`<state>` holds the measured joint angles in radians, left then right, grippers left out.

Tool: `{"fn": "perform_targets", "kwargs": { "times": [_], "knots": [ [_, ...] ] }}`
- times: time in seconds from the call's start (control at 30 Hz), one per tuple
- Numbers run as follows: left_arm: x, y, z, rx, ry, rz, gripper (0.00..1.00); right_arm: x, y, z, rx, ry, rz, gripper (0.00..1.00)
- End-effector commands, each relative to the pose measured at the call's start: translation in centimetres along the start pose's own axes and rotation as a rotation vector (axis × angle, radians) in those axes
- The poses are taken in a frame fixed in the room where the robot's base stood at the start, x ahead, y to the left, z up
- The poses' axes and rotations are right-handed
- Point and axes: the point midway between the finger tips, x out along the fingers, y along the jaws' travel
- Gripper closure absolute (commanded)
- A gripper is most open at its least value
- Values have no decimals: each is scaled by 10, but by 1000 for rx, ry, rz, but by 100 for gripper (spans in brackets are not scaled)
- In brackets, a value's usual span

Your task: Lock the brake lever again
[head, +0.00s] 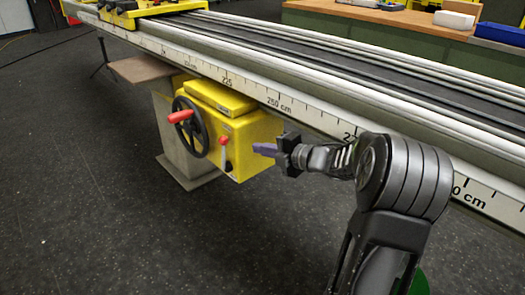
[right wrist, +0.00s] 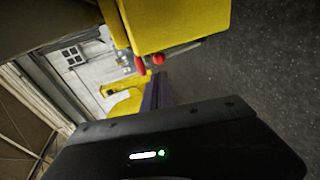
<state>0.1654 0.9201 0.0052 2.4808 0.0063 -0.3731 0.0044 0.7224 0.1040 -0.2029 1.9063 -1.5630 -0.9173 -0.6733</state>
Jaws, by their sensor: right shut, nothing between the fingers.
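The brake lever (head: 224,152) is a short lever with a red knob on the front of the yellow gearbox (head: 252,140), below the rail. It stands close to upright with the knob at the top. My right gripper (head: 262,149) comes in from the right, its purple fingers shut and empty, pointing left towards the lever. The fingertips look apart from the knob. In the right wrist view the shut fingers (right wrist: 157,92) point at two red knobs just beyond them, beside the yellow gearbox (right wrist: 170,25); I cannot tell which is the lever's. My left gripper is not in view.
A black handwheel (head: 191,127) with a red handle (head: 181,116) sits left of the lever. The long scaled rail (head: 190,58) runs above the gearbox. A grey pedestal (head: 170,120) stands behind. The dark floor in front is clear.

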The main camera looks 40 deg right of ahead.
Motion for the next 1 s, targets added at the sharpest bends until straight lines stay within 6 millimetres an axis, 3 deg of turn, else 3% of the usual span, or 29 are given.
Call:
{"fn": "perform_targets", "kwargs": {
  "times": [0.3,0.5,0.7,1.0],
  "knots": [
    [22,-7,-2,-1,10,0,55,66,-3,-1,0,3,1,100],
    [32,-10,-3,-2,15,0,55,98,-2,0,0,1,1,100],
    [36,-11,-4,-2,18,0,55,112,0,-1,1,1,1,100],
    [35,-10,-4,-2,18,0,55,112,0,0,1,0,1,100]
  ]
}}
